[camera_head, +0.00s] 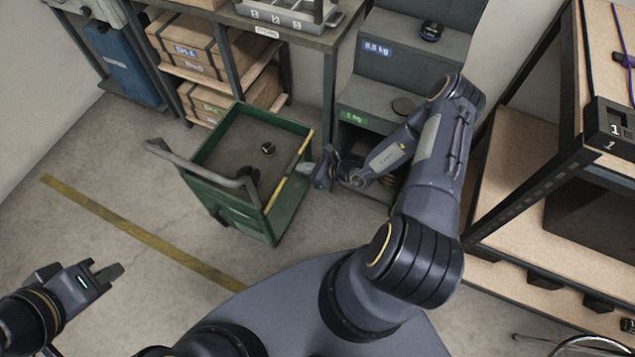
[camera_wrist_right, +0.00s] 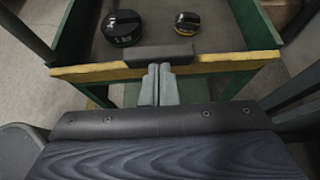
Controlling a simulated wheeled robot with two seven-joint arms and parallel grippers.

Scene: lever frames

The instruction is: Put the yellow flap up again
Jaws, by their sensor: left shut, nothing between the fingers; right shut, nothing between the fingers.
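The yellow flap (camera_head: 303,152) is on the right side of the green cart (camera_head: 205,152). In the right wrist view the yellow flap (camera_wrist_right: 222,63) runs as a band between the cart's green side walls, with a dark grip piece at its middle. It looks roughly upright, level with the wall tops; whether it is latched I cannot tell. My right gripper (camera_head: 309,168) is shut and empty just outside the flap. In the wrist view its fingertips (camera_wrist_right: 160,68) are at the dark piece; contact is unclear. My left gripper (camera_head: 106,272) is shut and empty, far from the cart.
Two dark round weights lie in the cart, one near its middle (camera_head: 267,148). Grey stepped shelves (camera_head: 375,75) stand behind my right arm. A bench with boxes (camera_head: 187,47) is at the back, a wooden rack (camera_head: 540,200) at right. The floor left of the cart is clear.

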